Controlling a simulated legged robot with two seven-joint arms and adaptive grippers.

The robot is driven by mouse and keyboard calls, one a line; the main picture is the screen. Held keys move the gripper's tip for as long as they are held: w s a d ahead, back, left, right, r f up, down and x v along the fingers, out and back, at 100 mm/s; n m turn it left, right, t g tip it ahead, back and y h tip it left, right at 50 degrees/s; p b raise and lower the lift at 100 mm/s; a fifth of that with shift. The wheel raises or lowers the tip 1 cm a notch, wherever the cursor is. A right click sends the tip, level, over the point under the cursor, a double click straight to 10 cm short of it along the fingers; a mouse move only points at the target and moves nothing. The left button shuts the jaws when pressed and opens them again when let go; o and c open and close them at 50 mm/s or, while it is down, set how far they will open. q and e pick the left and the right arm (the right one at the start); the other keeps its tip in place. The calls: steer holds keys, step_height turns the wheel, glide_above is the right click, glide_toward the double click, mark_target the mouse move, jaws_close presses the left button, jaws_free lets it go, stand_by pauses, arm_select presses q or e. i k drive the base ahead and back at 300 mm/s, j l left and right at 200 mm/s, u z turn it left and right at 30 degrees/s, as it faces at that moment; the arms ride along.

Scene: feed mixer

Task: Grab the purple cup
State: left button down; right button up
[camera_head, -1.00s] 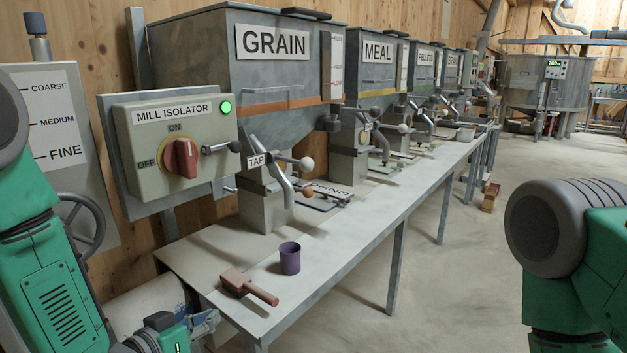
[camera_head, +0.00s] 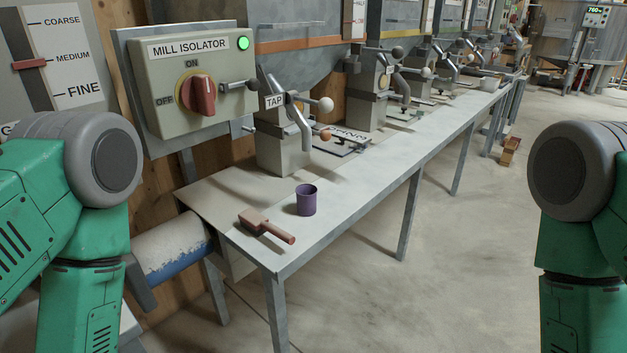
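The purple cup (camera_head: 306,201) stands upright on the near part of the long grey table (camera_head: 345,192). It looks like an open-topped cylinder. A brown wooden mallet-like tool (camera_head: 266,226) lies just in front of it and to its left, apart from it. My green left arm is at the left and my green right arm at the right, both well away from the cup. Neither gripper shows in the head view.
The mill isolator box (camera_head: 197,82) with its red knob hangs behind the table's left end. A tap lever (camera_head: 298,120) stands behind the cup. A white and blue roll or pipe (camera_head: 172,250) is left of the table. Open floor (camera_head: 440,270) lies to the right.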

mark_target(307, 193)
steer(key=i+l+u, duration=0.15)
steer(key=u, duration=0.2)
steer(key=i+l+u, duration=0.1)
steer(key=l+u, duration=0.2)
steer(key=i+l+u, duration=0.1)
steer(key=l+u, duration=0.25)
